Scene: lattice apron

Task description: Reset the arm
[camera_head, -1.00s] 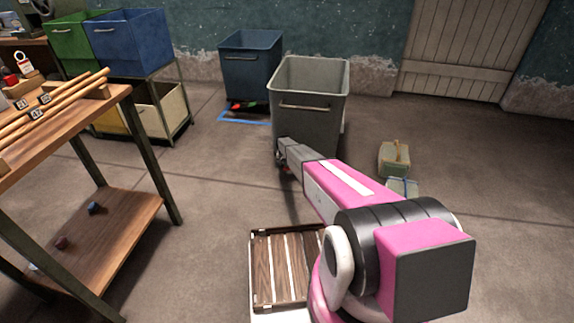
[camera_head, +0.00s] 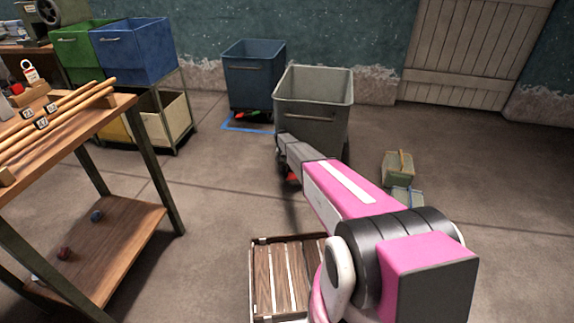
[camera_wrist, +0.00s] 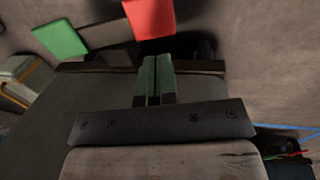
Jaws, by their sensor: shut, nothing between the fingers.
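My pink and black arm (camera_head: 345,190) reaches forward from the lower right in the head view. Its dark grey end is in front of the grey bin (camera_head: 312,118). My gripper's fingers are mostly hidden there. In the wrist view my gripper (camera_wrist: 154,62) shows two greenish finger pads pressed together with nothing between them. A red piece (camera_wrist: 150,16) and a green piece (camera_wrist: 60,38) lie beyond the fingertips, apart from them.
A wooden bench (camera_head: 105,122) stands at left with rods on top. A blue bin (camera_head: 252,72) is behind the grey bin. Two small boxes, one greenish (camera_head: 397,167), lie on the floor at right. A slatted wooden tray (camera_head: 254,285) is by my arm.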

